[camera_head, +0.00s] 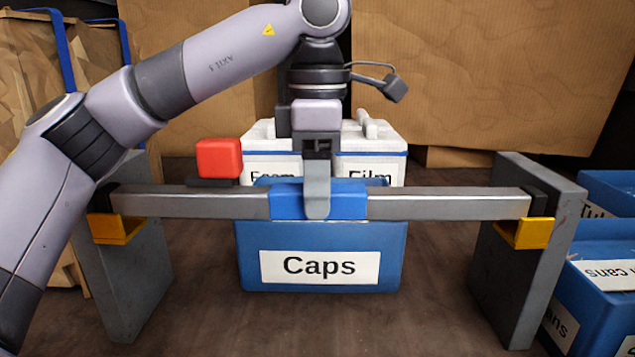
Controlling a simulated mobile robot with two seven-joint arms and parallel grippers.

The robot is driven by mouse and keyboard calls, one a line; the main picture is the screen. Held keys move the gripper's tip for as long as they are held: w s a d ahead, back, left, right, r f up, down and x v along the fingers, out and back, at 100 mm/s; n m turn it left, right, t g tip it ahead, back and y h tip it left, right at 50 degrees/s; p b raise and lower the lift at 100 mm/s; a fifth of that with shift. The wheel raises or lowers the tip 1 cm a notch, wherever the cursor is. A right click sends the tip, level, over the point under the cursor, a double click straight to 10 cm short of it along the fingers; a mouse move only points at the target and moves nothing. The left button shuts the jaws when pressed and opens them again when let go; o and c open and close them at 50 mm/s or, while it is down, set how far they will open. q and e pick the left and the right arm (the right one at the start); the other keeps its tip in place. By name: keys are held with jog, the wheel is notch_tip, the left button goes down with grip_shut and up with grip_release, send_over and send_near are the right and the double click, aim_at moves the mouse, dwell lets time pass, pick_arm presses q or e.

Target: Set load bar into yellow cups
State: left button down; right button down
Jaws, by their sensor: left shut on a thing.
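The load bar (190,203) is a long grey bar with a blue middle sleeve (345,201) and black ends. It lies level across the view between two upright grey posts. A yellow cup (117,231) is on the left post and another yellow cup (525,234) is on the right post. The bar's black ends show just above the cups' front walls; I cannot tell whether they touch the cup floors. My left gripper (317,205) comes down from above and is shut on the blue sleeve. Its far finger is hidden. My right gripper is not in view.
A blue bin labelled Caps (320,240) stands behind the bar. White bins (385,137) stand further back. A red block (219,158) shows behind the bar at left. Blue bins (600,275) stand beside the right post (500,275). Brown floor shows between the Caps bin and posts.

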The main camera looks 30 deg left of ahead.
pick_arm(q)
jog(key=shift+f+b, duration=0.75)
jog(key=shift+f, duration=0.25)
jog(key=shift+c, duration=2.4)
grip_release()
notch_tip(320, 180, up, 7)
jog(key=shift+r+p, duration=0.1)
jog(key=shift+p, duration=1.15)
